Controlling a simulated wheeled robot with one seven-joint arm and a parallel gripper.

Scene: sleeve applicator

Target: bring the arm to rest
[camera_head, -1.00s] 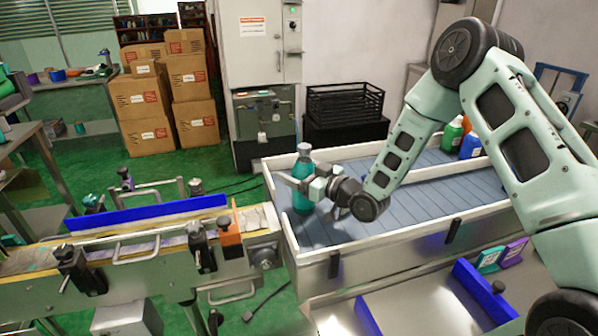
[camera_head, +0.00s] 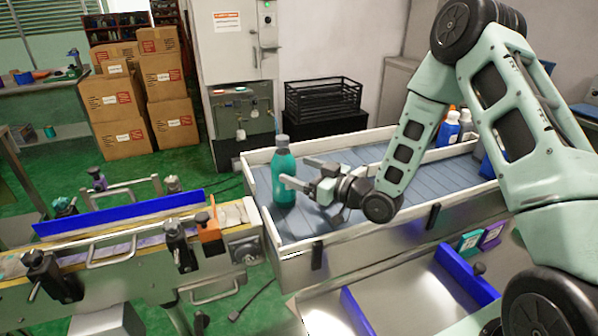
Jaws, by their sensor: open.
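My gripper (camera_head: 300,172) is open and empty, its fingers pointing left over the blue slatted bed of the white-walled tray (camera_head: 400,219). A teal bottle with a grey cap (camera_head: 284,178) stands upright at the left end of that bed, just left of my fingertips. The fingers look clear of the bottle or only just at its right side; I cannot tell exactly. My arm reaches in from the right, bent at the elbow.
More bottles, white and blue (camera_head: 449,130), stand at the tray's far right. A conveyor (camera_head: 130,244) with a blue rail and clamps lies left. Cardboard boxes (camera_head: 120,102) and a grey cabinet (camera_head: 235,55) stand behind. Two small containers (camera_head: 469,241) sit front right.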

